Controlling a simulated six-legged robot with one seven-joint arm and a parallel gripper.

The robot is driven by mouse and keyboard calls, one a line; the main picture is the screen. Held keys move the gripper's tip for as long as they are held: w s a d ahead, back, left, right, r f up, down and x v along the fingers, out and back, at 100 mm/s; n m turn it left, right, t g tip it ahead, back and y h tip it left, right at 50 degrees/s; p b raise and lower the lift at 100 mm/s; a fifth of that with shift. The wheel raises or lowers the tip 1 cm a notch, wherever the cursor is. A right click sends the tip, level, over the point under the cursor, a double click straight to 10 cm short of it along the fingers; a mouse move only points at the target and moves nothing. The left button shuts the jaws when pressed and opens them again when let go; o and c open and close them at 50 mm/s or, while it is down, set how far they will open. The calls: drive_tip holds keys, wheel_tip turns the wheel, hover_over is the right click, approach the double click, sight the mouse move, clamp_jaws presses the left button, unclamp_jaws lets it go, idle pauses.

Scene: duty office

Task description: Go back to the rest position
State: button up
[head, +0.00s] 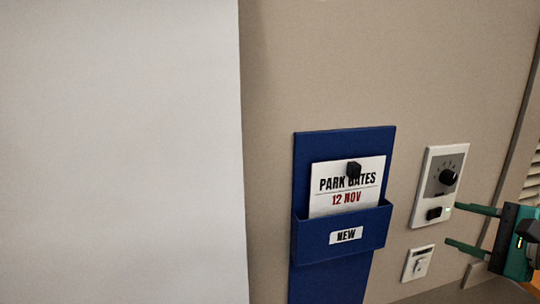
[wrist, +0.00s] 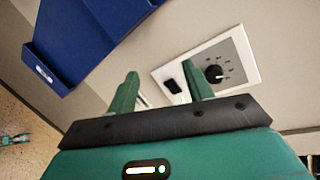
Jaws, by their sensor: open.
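My gripper (head: 470,228) is at the right edge of the head view, its two green fingers apart and pointing left. It is open with nothing between the fingers. The fingertips are near a white wall panel (head: 432,190) with a black dial (head: 448,177) and a small black switch (head: 434,213). In the wrist view my gripper (wrist: 162,85) shows both fingers spread, and the panel (wrist: 245,63) lies beyond the right finger. I cannot tell whether a fingertip touches the panel.
A blue wall holder (head: 300,240) labelled NEW holds a white card (head: 325,179) reading PARK GATES 12 NOV. A small white wall plate (head: 419,264) sits below the panel. A large pale surface (head: 120,150) fills the left. Slatted blinds (head: 531,180) are at the far right.

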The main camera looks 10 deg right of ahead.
drive_tip(key=s+a+f+n+g+h, duration=0.1)
drive_tip(key=a+f+n+g, duration=0.2)
drive_tip(key=a+f+n, duration=0.2)
drive_tip(key=s+a+f+n+g+h, duration=0.1)
drive_tip(key=a+f+n+g+h, duration=0.1)
drive_tip(key=a+f+n, duration=0.3)
drive_tip(key=s+a+f+n+g+h, duration=0.1)
drive_tip(key=a+f+n+g, duration=0.3)
drive_tip(key=a+n, duration=0.5)
drive_tip(key=s+a+f, duration=0.1)
drive_tip(key=a+f, duration=0.1)
drive_tip(key=a, duration=0.5)
drive_tip(key=shift+n, duration=0.3)
drive_tip(key=shift+s+a, duration=0.1)
